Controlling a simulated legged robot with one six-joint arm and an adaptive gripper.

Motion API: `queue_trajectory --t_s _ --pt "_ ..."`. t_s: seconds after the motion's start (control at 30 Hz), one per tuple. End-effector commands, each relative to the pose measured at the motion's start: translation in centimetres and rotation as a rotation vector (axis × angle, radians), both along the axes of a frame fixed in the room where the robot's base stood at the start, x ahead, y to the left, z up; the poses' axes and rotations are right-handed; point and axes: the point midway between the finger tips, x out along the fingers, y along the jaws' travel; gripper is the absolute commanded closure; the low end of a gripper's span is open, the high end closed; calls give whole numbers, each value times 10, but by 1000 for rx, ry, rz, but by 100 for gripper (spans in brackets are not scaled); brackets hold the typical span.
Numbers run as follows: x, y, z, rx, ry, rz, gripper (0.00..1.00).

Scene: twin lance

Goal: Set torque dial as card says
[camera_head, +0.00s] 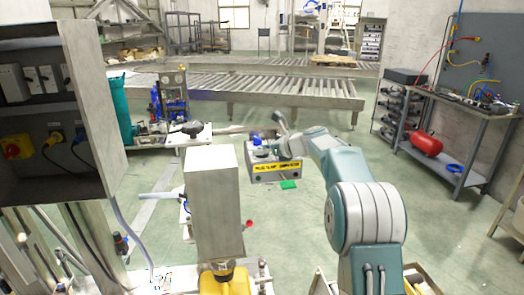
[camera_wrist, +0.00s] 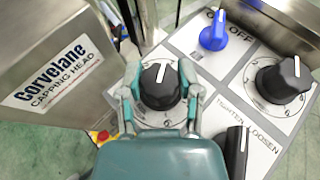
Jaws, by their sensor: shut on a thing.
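In the wrist view, my gripper (camera_wrist: 160,82) is shut on a black dial (camera_wrist: 160,92), one finger on each side. The dial sits on a round metal plate on the grey control panel (camera_wrist: 208,78). Its white mark points up, slightly right. A second black dial (camera_wrist: 283,80) sits to the right, its white mark also near upward. Which one is labelled torque cannot be read. In the head view, my gripper (camera_head: 281,128) is at the top of the control box (camera_head: 275,166), which has a yellow front label. I cannot make out a readable card.
A blue ON/OFF knob (camera_wrist: 213,33) and a black TIGHTEN/LOOSEN switch (camera_wrist: 237,148) are close to my gripper. In the head view, an open electrical cabinet (camera_head: 60,100) is at left and a workbench (camera_head: 470,110) at right.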

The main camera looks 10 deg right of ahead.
Motion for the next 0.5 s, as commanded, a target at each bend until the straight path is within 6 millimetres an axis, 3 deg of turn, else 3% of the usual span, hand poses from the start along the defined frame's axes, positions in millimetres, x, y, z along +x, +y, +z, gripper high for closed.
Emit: queue_trajectory --t_s 0.5 --pt "1 -1 0 -2 -4 264 100"
